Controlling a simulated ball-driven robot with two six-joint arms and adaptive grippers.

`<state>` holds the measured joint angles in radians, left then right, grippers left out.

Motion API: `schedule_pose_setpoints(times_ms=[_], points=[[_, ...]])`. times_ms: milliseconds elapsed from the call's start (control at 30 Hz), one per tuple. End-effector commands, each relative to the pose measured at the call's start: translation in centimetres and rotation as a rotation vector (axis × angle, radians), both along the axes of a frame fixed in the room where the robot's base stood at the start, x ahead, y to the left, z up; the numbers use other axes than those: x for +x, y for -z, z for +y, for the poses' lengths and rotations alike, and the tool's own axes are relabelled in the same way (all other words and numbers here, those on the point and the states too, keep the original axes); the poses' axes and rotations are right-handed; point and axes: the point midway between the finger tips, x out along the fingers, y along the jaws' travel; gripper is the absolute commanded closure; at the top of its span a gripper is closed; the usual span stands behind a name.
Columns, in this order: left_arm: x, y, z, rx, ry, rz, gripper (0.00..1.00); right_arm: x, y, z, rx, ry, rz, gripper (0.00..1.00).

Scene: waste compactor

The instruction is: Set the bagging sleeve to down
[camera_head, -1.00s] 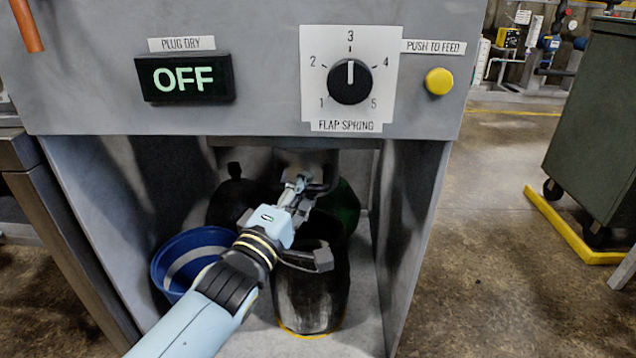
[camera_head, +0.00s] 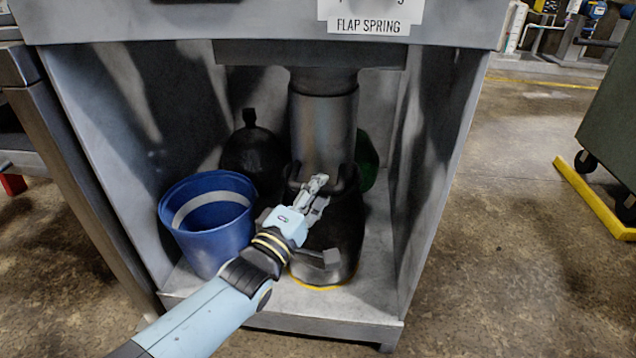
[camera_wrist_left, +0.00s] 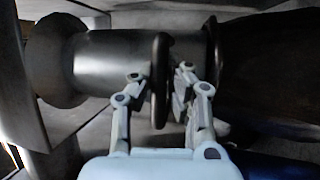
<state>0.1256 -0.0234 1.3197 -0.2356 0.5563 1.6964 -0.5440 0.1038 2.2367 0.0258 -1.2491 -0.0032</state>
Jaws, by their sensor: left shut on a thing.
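The bagging sleeve (camera_head: 322,130) is a grey metal cylinder hanging under the machine. Its lower end is at the mouth of a black bag-like container (camera_head: 335,225). In the left wrist view the sleeve (camera_wrist_left: 108,55) lies sideways, with a dark loop-like handle (camera_wrist_left: 160,50) near its container end. My left gripper (camera_head: 318,184) is at the sleeve's lower end; in the wrist view its fingers (camera_wrist_left: 160,85) sit on either side of the handle and are shut on it. The fingers partly hide the handle in the head view. My right gripper is not in view.
A blue bucket (camera_head: 210,232) stands left of the black container. A dark round bag (camera_head: 252,160) and a green object (camera_head: 367,162) are behind. The cabinet's side walls (camera_head: 432,150) bound the space. The label FLAP SPRING (camera_head: 368,26) is above.

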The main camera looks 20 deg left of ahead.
Motion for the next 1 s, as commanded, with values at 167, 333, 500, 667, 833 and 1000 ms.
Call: schedule_pose_setpoints(times_ms=[167,333,500,667,833,1000], points=[[-0.1,0.3,0.0,-0.002,0.000,0.004,1.00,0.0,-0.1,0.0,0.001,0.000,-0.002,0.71],[-0.1,0.2,0.0,-0.003,0.000,0.003,0.88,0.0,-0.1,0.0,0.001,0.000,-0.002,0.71],[-0.1,0.1,0.0,-0.002,0.000,0.002,0.66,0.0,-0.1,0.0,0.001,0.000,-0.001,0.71],[-0.1,0.1,0.0,-0.001,0.000,0.001,0.62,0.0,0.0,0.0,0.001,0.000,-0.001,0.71],[-0.3,0.1,0.0,0.000,0.000,0.001,0.62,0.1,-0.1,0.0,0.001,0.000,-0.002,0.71],[-2.4,0.6,0.2,0.000,0.001,0.003,0.62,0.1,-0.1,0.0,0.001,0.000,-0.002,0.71]])
